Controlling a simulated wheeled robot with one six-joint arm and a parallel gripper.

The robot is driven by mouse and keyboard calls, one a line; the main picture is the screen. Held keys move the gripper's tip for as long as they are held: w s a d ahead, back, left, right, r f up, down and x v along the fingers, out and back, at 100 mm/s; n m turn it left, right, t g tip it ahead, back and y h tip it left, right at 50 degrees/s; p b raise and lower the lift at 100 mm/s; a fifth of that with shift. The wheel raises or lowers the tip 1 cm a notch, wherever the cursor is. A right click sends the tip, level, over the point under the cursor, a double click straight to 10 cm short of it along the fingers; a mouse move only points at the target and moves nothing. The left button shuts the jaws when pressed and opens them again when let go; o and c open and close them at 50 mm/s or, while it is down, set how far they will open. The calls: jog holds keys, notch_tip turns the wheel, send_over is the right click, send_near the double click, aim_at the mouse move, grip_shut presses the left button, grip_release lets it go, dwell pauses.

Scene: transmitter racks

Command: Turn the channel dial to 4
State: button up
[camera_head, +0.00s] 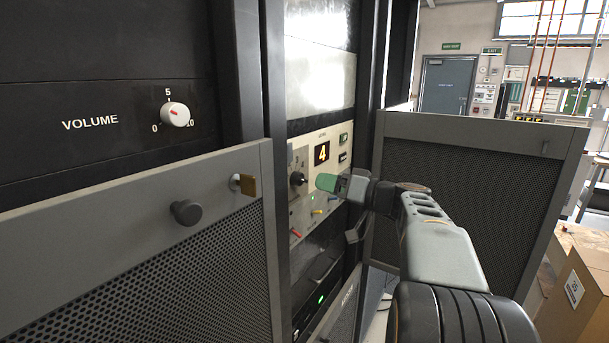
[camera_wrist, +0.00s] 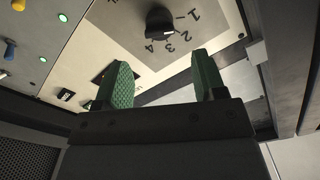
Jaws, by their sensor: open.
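The channel dial (camera_head: 297,179) is a black knob on the cream panel inside the rack, with numbers printed around it. My gripper (camera_head: 327,183) is just right of the dial in the head view. In the wrist view its green fingers (camera_wrist: 163,82) are open and empty, apart from the dial.
A perforated door with a round knob (camera_head: 186,212) and a brass latch (camera_head: 246,185) stands at the left. Another open door (camera_head: 480,190) stands behind my arm. A volume knob (camera_head: 175,115) is on the left rack. Cardboard boxes (camera_head: 580,290) are at the right.

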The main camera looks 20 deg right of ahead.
aim_at(299, 179)
jog(key=p+x, duration=0.2)
jog(key=x, duration=0.5)
jog(key=shift+w, duration=0.15)
jog(key=c, duration=0.9)
